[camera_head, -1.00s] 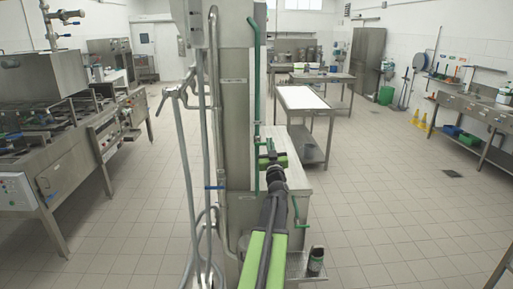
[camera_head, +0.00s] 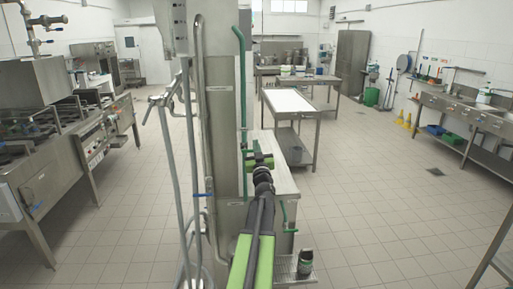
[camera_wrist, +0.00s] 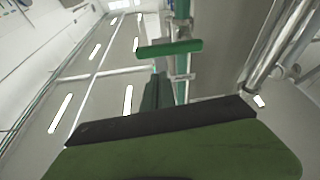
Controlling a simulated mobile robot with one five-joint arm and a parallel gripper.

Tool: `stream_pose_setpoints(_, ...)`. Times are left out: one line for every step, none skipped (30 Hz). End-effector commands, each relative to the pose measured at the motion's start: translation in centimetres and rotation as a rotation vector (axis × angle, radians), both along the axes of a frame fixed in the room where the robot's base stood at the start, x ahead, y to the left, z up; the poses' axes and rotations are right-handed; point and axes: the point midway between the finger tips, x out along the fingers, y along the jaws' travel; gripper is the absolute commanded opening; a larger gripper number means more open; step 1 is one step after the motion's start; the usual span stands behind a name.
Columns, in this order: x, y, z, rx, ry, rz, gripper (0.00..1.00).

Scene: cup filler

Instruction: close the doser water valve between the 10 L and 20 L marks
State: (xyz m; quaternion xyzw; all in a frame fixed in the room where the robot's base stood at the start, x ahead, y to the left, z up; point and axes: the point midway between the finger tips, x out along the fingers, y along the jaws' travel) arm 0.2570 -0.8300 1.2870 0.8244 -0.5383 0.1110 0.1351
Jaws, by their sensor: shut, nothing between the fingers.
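A tall steel doser column (camera_head: 222,110) stands in the middle of the head view, with a green pipe (camera_head: 241,75) down its right edge. My gripper (camera_head: 258,159) is shut and empty, beside the lower end of that pipe; I cannot tell whether it touches anything. In the wrist view, my gripper (camera_wrist: 175,130) fills the bottom as a green, dark-edged shape. Beyond it is a green bar (camera_wrist: 170,48), apparently a valve handle, by a green pipe (camera_wrist: 182,92). Another green lever (camera_head: 287,215) sits lower on the right. The litre marks are too small to read.
Grey hoses and pipes (camera_head: 176,140) hang at the column's left. A small dark bottle (camera_head: 305,263) stands on a grated shelf at the lower right. Cookers (camera_head: 50,150) line the left and a sink bench (camera_head: 462,112) the right.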

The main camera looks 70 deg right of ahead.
Motion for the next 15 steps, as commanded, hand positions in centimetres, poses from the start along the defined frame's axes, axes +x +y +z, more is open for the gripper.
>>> stream_pose_setpoints(0.0, 0.0, 1.8, 0.000, 0.000, 0.001, 0.00)
stream_pose_setpoints(0.0, 0.1, 2.4, 0.000, 0.000, 0.001, 0.00)
stream_pose_setpoints(-0.2, 0.6, 2.0, 0.000, 0.000, 0.001, 0.00)
stream_pose_setpoints(-0.7, 1.6, 0.9, 0.000, 0.000, -0.001, 0.00)
stream_pose_setpoints(-1.1, 2.4, 0.4, 0.000, 0.000, -0.001, 0.00)
stream_pose_setpoints(-1.5, 3.4, 0.0, 0.000, -0.001, -0.002, 0.00)
stream_pose_setpoints(-1.8, 4.1, -0.2, 0.000, -0.001, -0.002, 0.00)
stream_pose_setpoints(-2.1, 4.8, -0.5, 0.000, 0.000, -0.002, 0.00)
stream_pose_setpoints(-2.5, 5.7, -0.9, 0.000, 0.000, -0.002, 0.00)
stream_pose_setpoints(-2.7, 6.3, -1.1, 0.000, -0.001, -0.002, 0.00)
stream_pose_setpoints(-2.9, 6.9, -1.3, 0.000, -0.001, -0.002, 0.00)
stream_pose_setpoints(-3.2, 7.6, -1.5, 0.000, 0.000, -0.001, 0.00)
stream_pose_setpoints(-3.3, 8.1, -1.7, 0.000, 0.000, 0.000, 0.00)
stream_pose_setpoints(-3.4, 8.4, -1.8, 0.000, 0.000, 0.000, 0.00)
stream_pose_setpoints(-3.5, 8.7, -1.8, 0.000, -0.001, 0.001, 0.00)
